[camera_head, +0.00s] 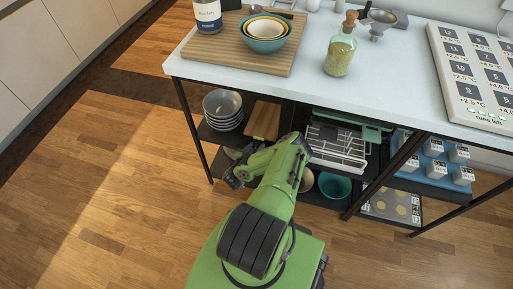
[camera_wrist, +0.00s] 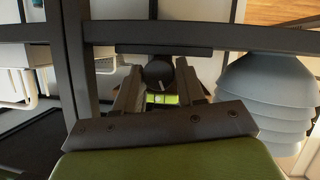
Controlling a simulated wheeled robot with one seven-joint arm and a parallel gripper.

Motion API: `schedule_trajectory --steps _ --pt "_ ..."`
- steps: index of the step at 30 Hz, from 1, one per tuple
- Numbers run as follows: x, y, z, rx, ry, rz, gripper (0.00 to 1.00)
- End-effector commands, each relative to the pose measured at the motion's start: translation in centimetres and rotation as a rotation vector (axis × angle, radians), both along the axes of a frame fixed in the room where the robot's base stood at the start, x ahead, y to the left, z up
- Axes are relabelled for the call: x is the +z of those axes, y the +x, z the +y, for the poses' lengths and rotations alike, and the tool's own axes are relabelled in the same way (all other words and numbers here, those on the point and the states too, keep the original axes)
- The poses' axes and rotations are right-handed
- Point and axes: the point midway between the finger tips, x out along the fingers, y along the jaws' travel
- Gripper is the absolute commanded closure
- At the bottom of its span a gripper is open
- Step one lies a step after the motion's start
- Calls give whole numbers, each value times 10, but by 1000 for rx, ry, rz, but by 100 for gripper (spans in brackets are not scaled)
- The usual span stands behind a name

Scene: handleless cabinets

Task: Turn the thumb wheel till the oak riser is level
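A dark round knob, which looks like the thumb wheel (camera_wrist: 158,73), shows in the wrist view. A bright green level vial (camera_wrist: 162,99) shows beside it; its bubble is too small to read. My gripper (camera_wrist: 159,68) has its two fingers apart, one on each side of the knob. I cannot tell whether they touch it. In the head view my gripper (camera_head: 235,174) is low beside the rack's left front, partly hidden by my arm. A brown wooden slab (camera_head: 263,119), possibly the oak riser, stands on the rack's shelf. Its tilt cannot be told.
A stack of grey-blue bowls (camera_head: 223,109) stands left of the slab; it is close at right in the wrist view (camera_wrist: 265,95). Black rack posts (camera_head: 192,130) and the worktop edge (camera_head: 300,94) border the shelf. Floor at left (camera_head: 95,190) is clear.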

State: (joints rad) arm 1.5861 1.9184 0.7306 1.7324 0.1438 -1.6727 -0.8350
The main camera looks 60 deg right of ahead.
Motion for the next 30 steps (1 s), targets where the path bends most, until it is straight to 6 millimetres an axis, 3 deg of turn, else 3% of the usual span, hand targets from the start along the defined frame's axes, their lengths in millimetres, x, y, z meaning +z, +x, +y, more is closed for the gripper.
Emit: schedule_trajectory --steps 1,6,11,21,30 --pt "0 0 0 0 0 0 69" --pt "0 0 0 0 0 0 95" --pt "2 0 0 2 4 -40 96" --pt "1 -2 0 5 57 -361 96" --pt "0 -3 -1 -1 64 -404 96"
